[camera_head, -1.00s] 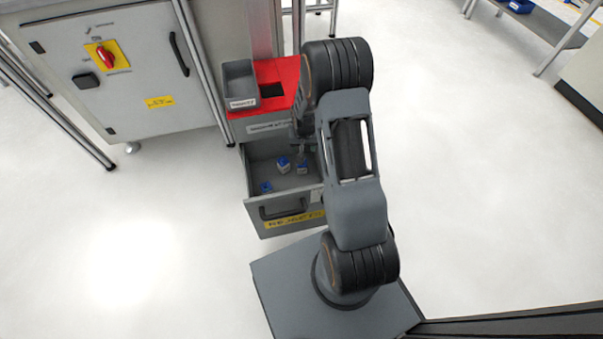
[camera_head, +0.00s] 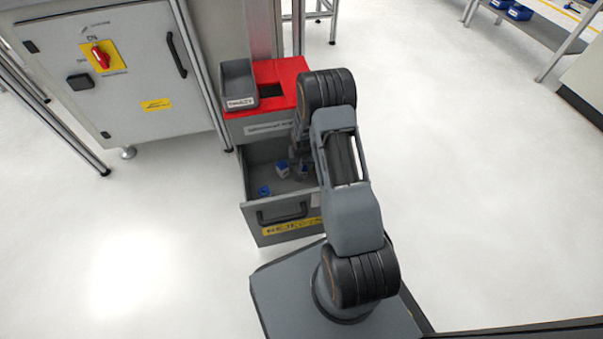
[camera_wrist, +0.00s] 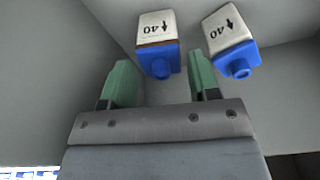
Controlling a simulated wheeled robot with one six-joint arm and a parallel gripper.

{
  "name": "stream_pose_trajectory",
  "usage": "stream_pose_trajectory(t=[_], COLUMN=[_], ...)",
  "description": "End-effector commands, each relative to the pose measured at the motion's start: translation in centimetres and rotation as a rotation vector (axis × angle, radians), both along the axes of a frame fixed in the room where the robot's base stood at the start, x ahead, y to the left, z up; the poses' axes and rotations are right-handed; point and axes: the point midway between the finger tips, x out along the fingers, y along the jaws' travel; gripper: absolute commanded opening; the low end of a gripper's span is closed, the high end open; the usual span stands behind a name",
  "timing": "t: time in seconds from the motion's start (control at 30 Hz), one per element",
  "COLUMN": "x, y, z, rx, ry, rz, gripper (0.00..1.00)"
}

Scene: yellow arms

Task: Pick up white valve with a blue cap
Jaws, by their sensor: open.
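Two white valves with blue caps lie in the open grey drawer (camera_head: 282,211). In the wrist view, one valve (camera_wrist: 157,28) is ahead of my gripper (camera_wrist: 161,75), with its blue cap towards the space between the two green fingers. The second valve (camera_wrist: 228,30) is just to the right, tilted, its cap close to the right finger. My gripper is open and holds nothing. In the head view, one white and blue valve (camera_head: 282,169) shows left of my gripper (camera_head: 301,166), which is partly hidden by my arm. Another blue-capped piece (camera_head: 264,190) lies further left in the drawer.
The drawer's grey walls close in around my gripper. Above the drawer are a red top (camera_head: 275,72) with a dark opening and a small grey bin (camera_head: 239,84). A grey cabinet (camera_head: 135,110) stands to the left. The floor to the right is clear.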

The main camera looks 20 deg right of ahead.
Motion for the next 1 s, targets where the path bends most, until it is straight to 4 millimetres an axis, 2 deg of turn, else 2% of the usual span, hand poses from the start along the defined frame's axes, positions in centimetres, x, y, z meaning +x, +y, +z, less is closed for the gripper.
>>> stream_pose_trajectory(t=[0.03, 0.13, 0.43, 0.8, 1.0], x=[0.2, 0.3, 0.4, 0.4, 0.4], y=[0.0, -0.1, -0.1, -0.1, -0.1], z=[-1.4, -2.4, -2.7, -2.7, -2.6], rx=[0.000, 0.000, 0.000, 0.000, 0.000], ry=[0.001, 0.001, 0.000, 0.000, 0.000], rz=[0.001, 0.000, 0.000, 0.000, 0.000], gripper=[0.55, 0.55, 0.54, 0.19, 0.17])
